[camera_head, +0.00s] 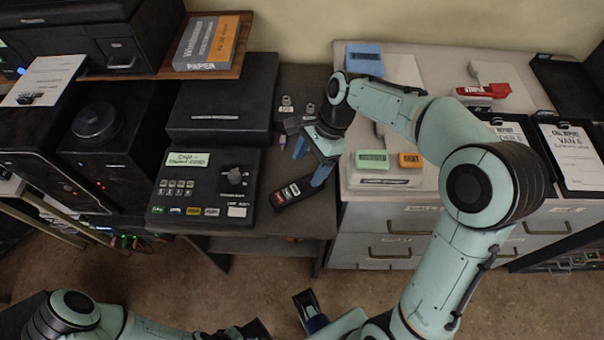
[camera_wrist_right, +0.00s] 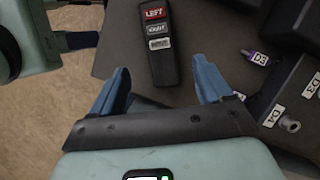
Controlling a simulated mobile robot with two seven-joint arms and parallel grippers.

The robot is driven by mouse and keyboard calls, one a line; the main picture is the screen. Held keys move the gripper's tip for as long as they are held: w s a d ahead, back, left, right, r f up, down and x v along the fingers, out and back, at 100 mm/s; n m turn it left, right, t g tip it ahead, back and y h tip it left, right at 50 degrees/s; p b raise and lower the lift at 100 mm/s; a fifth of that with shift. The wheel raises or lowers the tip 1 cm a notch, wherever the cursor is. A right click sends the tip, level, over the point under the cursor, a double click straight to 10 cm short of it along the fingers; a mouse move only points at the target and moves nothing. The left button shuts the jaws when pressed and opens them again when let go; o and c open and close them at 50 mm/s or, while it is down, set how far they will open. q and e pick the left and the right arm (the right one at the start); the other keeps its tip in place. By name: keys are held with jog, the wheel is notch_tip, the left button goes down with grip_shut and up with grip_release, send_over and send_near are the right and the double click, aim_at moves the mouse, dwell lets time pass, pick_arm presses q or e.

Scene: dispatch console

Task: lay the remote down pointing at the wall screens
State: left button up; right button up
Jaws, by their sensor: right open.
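The remote (camera_head: 290,194) is a slim black handset lying flat on the dark desk near its front edge, slanted in the head view. In the right wrist view the remote (camera_wrist_right: 160,62) shows a red button marked LEFT and two paler buttons. My right gripper (camera_head: 311,162) is open and empty above the desk, just beyond the remote. In the wrist view its blue fingertips (camera_wrist_right: 161,78) stand apart on either side of the remote's near end, with no contact visible. My left gripper (camera_head: 311,311) seems low at the bottom, partly visible; its jaws are unclear. No wall screens are in view.
A console with keys and a knob (camera_head: 206,187) stands left of the remote. Small labelled plugs (camera_head: 286,105) lie behind my right gripper. Desk around the remote is mostly bare.

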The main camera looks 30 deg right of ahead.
jog(key=shift+v, duration=1.8)
